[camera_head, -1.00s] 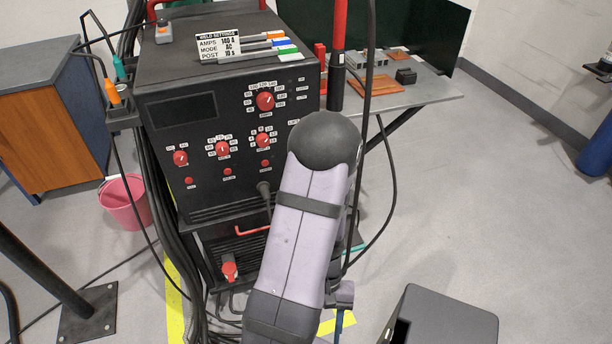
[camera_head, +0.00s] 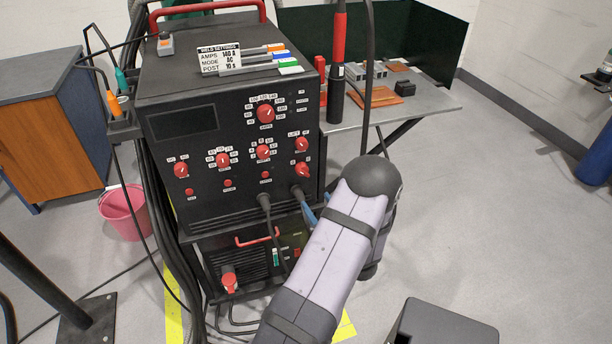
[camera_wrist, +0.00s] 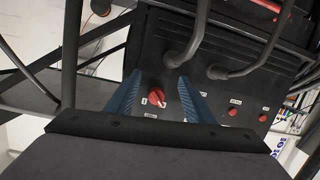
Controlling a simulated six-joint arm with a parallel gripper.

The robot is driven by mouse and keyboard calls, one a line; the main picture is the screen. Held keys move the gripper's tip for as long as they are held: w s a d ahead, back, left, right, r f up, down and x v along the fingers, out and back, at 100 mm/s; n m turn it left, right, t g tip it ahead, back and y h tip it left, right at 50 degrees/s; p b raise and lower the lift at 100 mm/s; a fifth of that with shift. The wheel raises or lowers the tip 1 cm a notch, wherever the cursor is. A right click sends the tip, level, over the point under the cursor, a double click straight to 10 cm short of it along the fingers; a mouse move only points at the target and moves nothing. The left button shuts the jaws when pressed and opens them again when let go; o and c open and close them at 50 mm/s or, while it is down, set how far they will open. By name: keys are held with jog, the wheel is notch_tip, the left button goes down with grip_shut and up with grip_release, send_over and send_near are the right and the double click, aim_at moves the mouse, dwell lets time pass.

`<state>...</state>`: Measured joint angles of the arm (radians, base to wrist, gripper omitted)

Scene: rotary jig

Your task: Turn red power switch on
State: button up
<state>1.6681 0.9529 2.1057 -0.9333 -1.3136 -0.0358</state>
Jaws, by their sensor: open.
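The red power switch appears to be the lower right red knob (camera_head: 302,170) on the black welding machine's front panel (camera_head: 215,205). It shows in the wrist view as a red knob (camera_wrist: 156,95) with small white labels beside it. My gripper (camera_wrist: 159,76) is open, with its blue fingers on either side of the knob in that picture and nothing held. I cannot tell whether the fingers touch the knob or how far off they are. In the head view my arm hides most of my gripper; a blue finger (camera_head: 309,214) shows just below the knob.
Two thick black cables plug into the panel's lower edge; one cable (camera_wrist: 192,45) passes close to my right finger in the wrist view. Other red knobs, such as the large top one (camera_head: 265,113), are nearby. A side table (camera_head: 430,98) stands right of the machine.

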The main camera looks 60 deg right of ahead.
jog(key=t+h, duration=0.1)
jog(key=t, duration=0.1)
send_near(305, 174)
jog(key=x, duration=0.2)
jog(key=shift+p+x, duration=0.3)
jog(key=shift+x, duration=3.4)
jog(key=shift+r, duration=0.1)
jog(key=c, duration=1)
jog(key=shift+c, duration=0.2)
